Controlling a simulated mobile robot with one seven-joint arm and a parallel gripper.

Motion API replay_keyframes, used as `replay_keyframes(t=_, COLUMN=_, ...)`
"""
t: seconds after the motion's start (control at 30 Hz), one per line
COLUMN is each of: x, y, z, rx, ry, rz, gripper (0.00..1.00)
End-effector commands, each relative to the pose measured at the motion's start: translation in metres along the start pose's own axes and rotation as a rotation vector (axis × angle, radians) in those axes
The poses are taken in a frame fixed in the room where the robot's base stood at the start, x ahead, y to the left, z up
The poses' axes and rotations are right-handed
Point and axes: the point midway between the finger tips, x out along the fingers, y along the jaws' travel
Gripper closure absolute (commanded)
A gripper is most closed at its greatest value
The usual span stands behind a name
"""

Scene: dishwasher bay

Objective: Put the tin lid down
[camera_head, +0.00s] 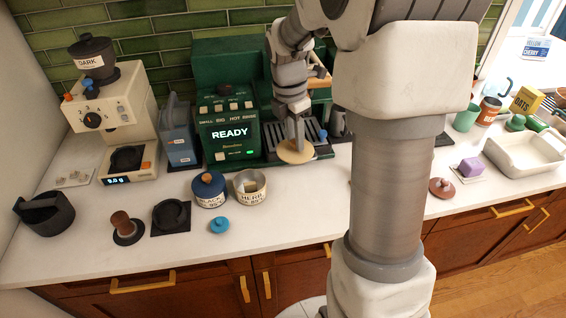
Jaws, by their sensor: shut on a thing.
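The tin lid (291,155) is a flat tan disc. My gripper (297,142) is shut on it and holds it in front of the green coffee machine, to the right of and farther back than the open tin labelled HERB (250,198). The lid appears apart from that tin. Whether the lid touches anything under it, I cannot tell. A blue tin labelled BLACK (210,194) stands left of the open tin with its lid on.
A small blue lid-like piece (219,225) lies in front of the tins. The coffee machine (233,137) stands behind. A tamper (127,228) and black mat (171,218) lie to the left. Bare counter (300,205) shows right of the open tin.

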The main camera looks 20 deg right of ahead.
Motion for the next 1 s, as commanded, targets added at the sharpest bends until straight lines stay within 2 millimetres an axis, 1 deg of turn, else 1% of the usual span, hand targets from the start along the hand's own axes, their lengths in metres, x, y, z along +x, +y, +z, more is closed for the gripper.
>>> replay_keyframes(t=0.17, x=0.016, y=-0.04, z=0.02, rx=0.01, ry=0.002, rz=0.001, gripper=1.0)
replay_keyframes(t=0.2, x=0.02, y=-0.052, z=0.024, rx=0.01, ry=0.002, rz=0.002, gripper=1.0)
replay_keyframes(t=0.4, x=0.039, y=-0.108, z=0.037, rx=0.008, ry=0.001, rz=0.001, gripper=1.0)
replay_keyframes(t=0.5, x=0.045, y=-0.128, z=0.039, rx=0.006, ry=0.0, rz=0.002, gripper=1.0)
replay_keyframes(t=0.6, x=0.048, y=-0.141, z=0.04, rx=0.004, ry=-0.001, rz=0.001, gripper=1.0)
replay_keyframes(t=0.67, x=0.05, y=-0.144, z=0.039, rx=0.002, ry=0.0, rz=0.0, gripper=1.0)
replay_keyframes(t=0.77, x=0.057, y=-0.138, z=0.033, rx=-0.004, ry=0.001, rz=-0.001, gripper=1.0)
replay_keyframes(t=0.87, x=0.068, y=-0.121, z=0.02, rx=-0.008, ry=0.002, rz=-0.003, gripper=1.0)
replay_keyframes(t=1.0, x=0.086, y=-0.093, z=-0.001, rx=-0.008, ry=0.002, rz=-0.003, gripper=1.0)
